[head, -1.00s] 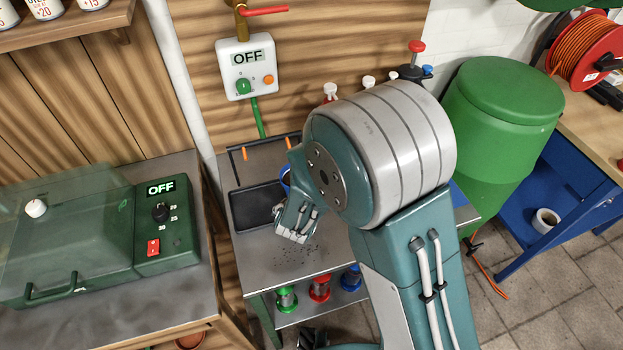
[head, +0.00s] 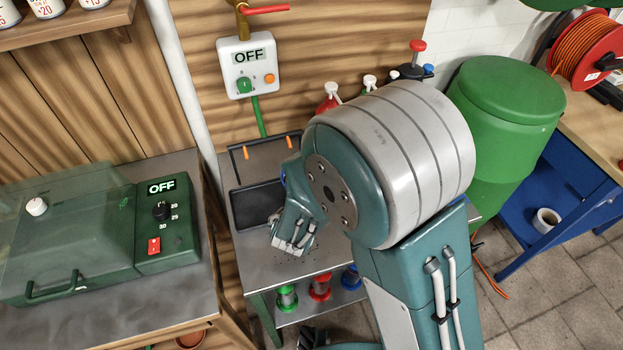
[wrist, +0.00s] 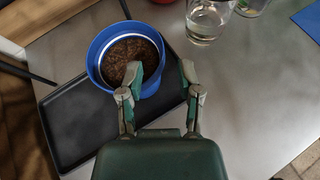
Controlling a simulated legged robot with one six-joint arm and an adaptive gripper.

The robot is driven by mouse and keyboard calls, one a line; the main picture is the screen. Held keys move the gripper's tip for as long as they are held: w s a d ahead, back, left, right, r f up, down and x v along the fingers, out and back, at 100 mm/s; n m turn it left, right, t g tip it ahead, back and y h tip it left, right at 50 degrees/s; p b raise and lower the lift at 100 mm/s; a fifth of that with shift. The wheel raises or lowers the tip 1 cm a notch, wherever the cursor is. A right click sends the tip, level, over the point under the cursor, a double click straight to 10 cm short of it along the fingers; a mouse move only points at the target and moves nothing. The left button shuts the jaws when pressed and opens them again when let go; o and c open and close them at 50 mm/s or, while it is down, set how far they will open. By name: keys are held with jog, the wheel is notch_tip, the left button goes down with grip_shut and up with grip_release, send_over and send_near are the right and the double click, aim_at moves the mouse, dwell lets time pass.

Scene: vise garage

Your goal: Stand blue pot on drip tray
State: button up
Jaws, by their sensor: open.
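The blue pot (wrist: 150,86), filled with dark soil, shows upright in the wrist view, over the far part of the black drip tray (wrist: 75,128). Whether its base sits fully on the tray is hidden. In the head view the drip tray (head: 255,208) lies on the metal bench, and only a sliver of blue shows beside my arm. My gripper (wrist: 161,73) is open. Its left finger overlaps the pot's right side and soil in the picture; its right finger is clear of the pot to the right. I cannot tell whether the left finger touches the pot.
A clear glass (wrist: 207,22) stands right of the pot on the bench. The metal bench top (wrist: 255,100) is bare to the right. A green-lidded machine (head: 80,240) stands on the left bench, and a green barrel (head: 505,120) at the right.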

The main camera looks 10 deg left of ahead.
jog(key=v, duration=0.8)
jog(key=s+d+r+m+g+h, duration=0.1)
jog(key=d+r+m+g+h, duration=0.25)
jog(key=d+m, duration=0.6)
jog(key=s+d+r+m+g+h, duration=0.1)
jog(key=d+r+m+g+h, duration=0.15)
jog(key=d+r+m, duration=0.5)
jog(key=s+d+r+m+y, duration=0.2)
jog(key=s+m, duration=0.3)
jog(key=m, duration=0.4)
jog(key=s+d+r+m+g+y, duration=0.1)
jog(key=s+d+r+m+y, duration=0.2)
jog(key=s+m, duration=0.3)
jog(key=m+y, duration=0.1)
jog(key=m, duration=0.1)
jog(key=shift+d+r+m+y, duration=0.3)
jog(key=shift+d+m, duration=0.1)
